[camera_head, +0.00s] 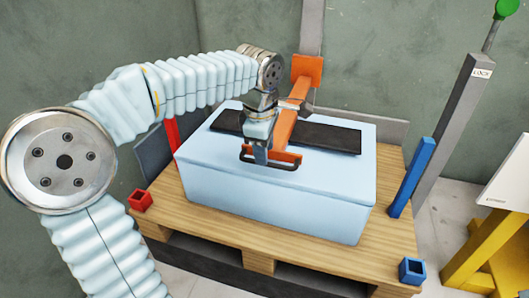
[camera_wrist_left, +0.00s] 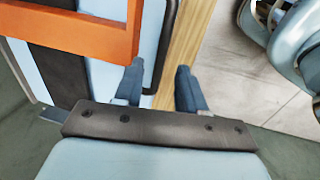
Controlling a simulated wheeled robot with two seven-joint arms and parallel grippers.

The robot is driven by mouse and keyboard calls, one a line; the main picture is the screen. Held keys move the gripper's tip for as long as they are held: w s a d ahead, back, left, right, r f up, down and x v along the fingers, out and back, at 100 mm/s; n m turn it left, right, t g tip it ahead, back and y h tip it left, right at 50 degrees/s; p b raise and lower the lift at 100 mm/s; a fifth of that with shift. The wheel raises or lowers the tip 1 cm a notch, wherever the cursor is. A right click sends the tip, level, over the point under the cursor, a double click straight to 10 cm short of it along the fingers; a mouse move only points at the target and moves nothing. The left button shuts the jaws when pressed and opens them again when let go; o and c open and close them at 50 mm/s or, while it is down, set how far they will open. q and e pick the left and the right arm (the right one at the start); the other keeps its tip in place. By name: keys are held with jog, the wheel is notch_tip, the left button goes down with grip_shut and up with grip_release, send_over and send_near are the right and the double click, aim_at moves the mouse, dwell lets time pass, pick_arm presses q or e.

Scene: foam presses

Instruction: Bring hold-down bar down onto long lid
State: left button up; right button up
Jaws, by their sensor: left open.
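The long lid (camera_head: 330,172) is pale blue and closes a pale blue box (camera_head: 270,205) on a wooden pallet. A dark strip (camera_head: 335,139) runs along its top. The orange hold-down bar (camera_head: 284,124) reaches forward from an upright at the back and lies low across the strip. I cannot tell whether it touches. Its front end has an orange crosspiece and a dark handle loop (camera_head: 285,166). My left gripper (camera_head: 261,157) points down at the handle's left part. In the left wrist view the open fingers (camera_wrist_left: 158,82) stand either side of the handle's edge; the orange bar (camera_wrist_left: 70,27) is beside them. My right gripper is out of view.
The pallet (camera_head: 395,240) carries red (camera_head: 140,201) and blue (camera_head: 412,271) square sockets at its front corners. A grey post with a blue part (camera_head: 412,178) and a green knob (camera_head: 507,9) stands at the right. A yellow stand (camera_head: 480,258) is further right. Walls close the back.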

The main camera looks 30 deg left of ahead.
pick_arm(q)
notch_tip(320, 180, up, 11)
jog(key=s+p, duration=0.2)
jog(key=shift+d+f, duration=0.15)
jog(key=shift+d, duration=0.1)
